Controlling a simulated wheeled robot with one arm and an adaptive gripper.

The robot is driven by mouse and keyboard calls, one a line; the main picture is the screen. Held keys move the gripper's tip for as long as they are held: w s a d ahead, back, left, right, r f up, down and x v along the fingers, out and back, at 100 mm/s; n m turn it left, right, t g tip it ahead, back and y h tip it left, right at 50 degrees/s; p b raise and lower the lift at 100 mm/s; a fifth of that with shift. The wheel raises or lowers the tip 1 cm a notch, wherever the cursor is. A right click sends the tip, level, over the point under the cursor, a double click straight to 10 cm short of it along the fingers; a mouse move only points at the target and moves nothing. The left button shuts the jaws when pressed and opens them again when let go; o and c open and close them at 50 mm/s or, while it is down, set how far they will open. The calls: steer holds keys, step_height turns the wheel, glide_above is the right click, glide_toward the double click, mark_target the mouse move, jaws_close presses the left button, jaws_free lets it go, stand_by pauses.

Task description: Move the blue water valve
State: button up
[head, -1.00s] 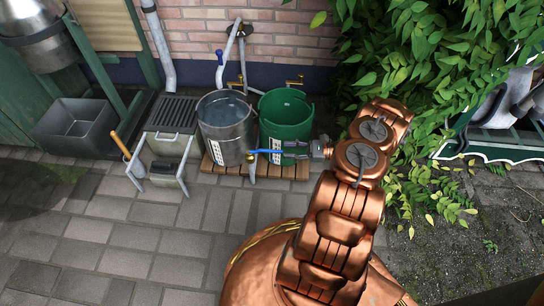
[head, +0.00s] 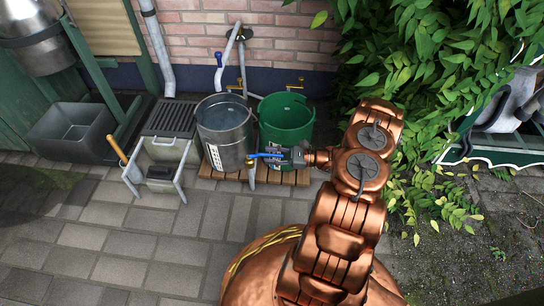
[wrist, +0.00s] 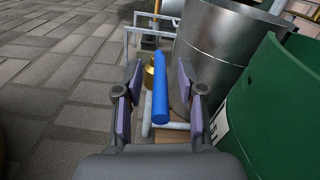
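The blue water valve (head: 262,155) is a long blue lever on a low pipe with a brass fitting, in front of the metal bucket. In the wrist view the blue lever (wrist: 160,97) lies between my two fingers, pointing away from me, with gaps showing on both sides. My gripper (head: 276,153) is open around the lever, coming from the right. The fingers (wrist: 160,82) do not appear to press on it. The lever's near end lies close to the gripper's palm; whether they touch cannot be told.
A metal bucket of water (head: 224,135) and a green bucket (head: 286,124) stand on a wooden pallet (head: 291,178) just behind my gripper. A second blue handle (head: 219,59) is on the wall pipe. A grey-framed stand (head: 165,148) is left. Paving (head: 170,245) in front is clear.

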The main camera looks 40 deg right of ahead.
jaws_close()
stand_by(0.3)
stand_by(0.4)
